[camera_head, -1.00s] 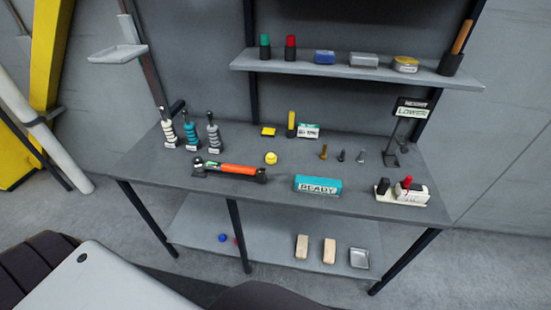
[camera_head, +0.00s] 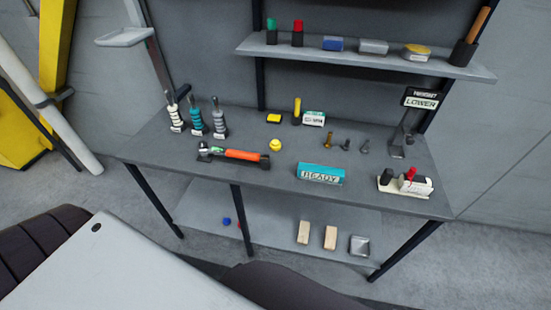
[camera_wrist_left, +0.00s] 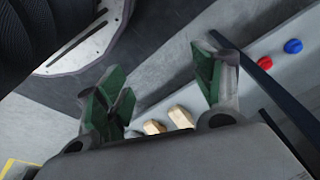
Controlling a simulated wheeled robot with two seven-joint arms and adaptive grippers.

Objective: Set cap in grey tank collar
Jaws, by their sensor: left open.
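The grey ribbed post (camera_head: 219,119), likely the grey tank collar, stands upright at the back left of the bench, beside a teal ribbed post (camera_head: 195,117) and a white one (camera_head: 174,113). A small yellow round piece (camera_head: 276,145) sits on the bench. A blue round cap (camera_wrist_left: 293,46) and a red round cap (camera_wrist_left: 265,63) lie on the lower shelf. I cannot tell which piece is the task's cap. My left gripper (camera_wrist_left: 163,92) is open and empty, its green-padded fingers apart near the lower shelf in the wrist view. My right gripper is not in view.
An orange-handled tool (camera_head: 240,155) and a teal READY box (camera_head: 320,174) lie on the bench. Wooden blocks (camera_head: 304,232) and a metal tray (camera_head: 359,245) are on the lower shelf. A dark bench leg (camera_head: 242,221) stands in front.

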